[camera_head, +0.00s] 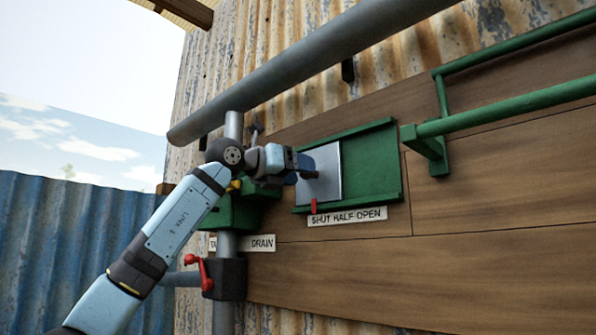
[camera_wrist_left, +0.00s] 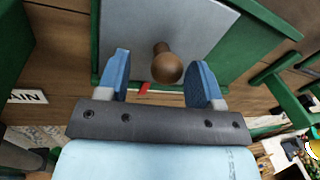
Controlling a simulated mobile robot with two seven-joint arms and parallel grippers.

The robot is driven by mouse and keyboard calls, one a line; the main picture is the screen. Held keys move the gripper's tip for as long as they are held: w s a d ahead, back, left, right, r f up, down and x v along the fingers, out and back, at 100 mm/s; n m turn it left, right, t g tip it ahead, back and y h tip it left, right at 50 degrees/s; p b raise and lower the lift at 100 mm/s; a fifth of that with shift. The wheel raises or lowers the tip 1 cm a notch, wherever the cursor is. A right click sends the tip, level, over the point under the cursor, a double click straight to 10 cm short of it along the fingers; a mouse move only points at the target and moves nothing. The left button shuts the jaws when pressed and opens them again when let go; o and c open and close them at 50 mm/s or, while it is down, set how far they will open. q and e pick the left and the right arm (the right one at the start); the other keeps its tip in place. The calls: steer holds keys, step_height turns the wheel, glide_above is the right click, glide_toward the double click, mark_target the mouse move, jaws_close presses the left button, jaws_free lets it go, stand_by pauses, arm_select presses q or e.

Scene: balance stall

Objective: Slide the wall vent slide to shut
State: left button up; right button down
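The vent slide is a grey plate (camera_head: 327,175) in a green wall frame (camera_head: 375,165); it covers the frame's left part. A red pointer (camera_head: 313,206) below it stands at the left end of the label strip (camera_head: 347,216), by the word SHUT. In the left wrist view, a brown round knob (camera_wrist_left: 167,69) sticks out from the plate (camera_wrist_left: 190,25). My left gripper (camera_head: 308,166) is at the plate's left side. In the left wrist view its blue fingers (camera_wrist_left: 162,62) are open, one on each side of the knob, with gaps. The gripper hides the knob in the head view. My right gripper is not in view.
A grey pipe (camera_head: 300,70) crosses above the vent. A green rail (camera_head: 510,105) stands out from the wall at right. A red-handled valve (camera_head: 205,273) and a DRAIN label (camera_head: 262,243) are below left, on an upright pipe.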

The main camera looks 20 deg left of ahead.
arm_select(q)
steer(key=shift+d, duration=0.1)
steer(key=b+v, duration=0.3)
steer(key=v, duration=1.1)
steer(key=shift+w+f, duration=0.1)
